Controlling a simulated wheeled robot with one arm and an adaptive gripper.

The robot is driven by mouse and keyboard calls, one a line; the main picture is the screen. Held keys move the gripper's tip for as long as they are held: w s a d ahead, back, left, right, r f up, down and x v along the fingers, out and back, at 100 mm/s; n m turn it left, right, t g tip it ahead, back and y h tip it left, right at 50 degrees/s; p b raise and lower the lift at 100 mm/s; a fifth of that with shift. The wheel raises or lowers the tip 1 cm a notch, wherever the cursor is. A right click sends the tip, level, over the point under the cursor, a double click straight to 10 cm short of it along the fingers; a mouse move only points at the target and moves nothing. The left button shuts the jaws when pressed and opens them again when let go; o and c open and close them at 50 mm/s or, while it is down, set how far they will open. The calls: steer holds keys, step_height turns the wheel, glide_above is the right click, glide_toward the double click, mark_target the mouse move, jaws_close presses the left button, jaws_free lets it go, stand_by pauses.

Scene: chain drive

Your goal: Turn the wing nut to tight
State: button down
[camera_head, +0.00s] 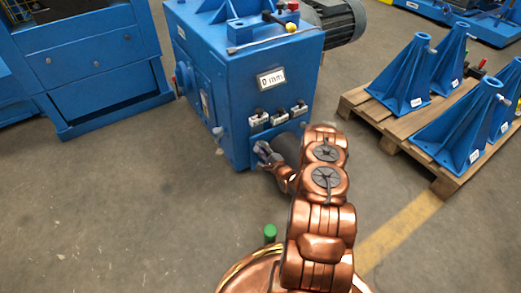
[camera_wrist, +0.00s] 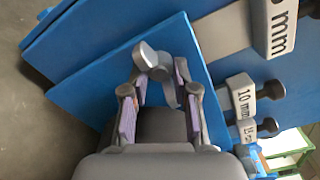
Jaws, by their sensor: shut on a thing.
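The grey metal wing nut (camera_wrist: 148,56) sits on the blue face of the machine (camera_wrist: 100,75) in the wrist view, with one rounded wing towards the upper left and the other lower right. My gripper (camera_wrist: 161,82) is shut on the wing nut, its purple-padded fingers on either side of it. In the head view my gripper (camera_head: 263,152) is at the lower front of the blue machine (camera_head: 240,85). The wing nut cannot be made out there. How tight it is does not show.
Labels reading "10 mm" (camera_wrist: 243,96) and "mm" (camera_wrist: 281,28), with dark knobs, lie close right of my gripper. A tool with a long rod (camera_head: 270,42) rests on the machine top. A wooden pallet (camera_head: 375,113) with blue stands is to the right. Floor at left is clear.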

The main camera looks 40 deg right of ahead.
steer(key=shift+a, duration=0.2)
stand_by(0.4)
steer(key=c, duration=1.2)
jaws_free()
steer(key=shift+c, duration=0.2)
steer(key=shift+o, duration=0.5)
steer(key=shift+d, duration=0.1)
steer(key=s, duration=1.2)
steer(key=shift+a, duration=0.35)
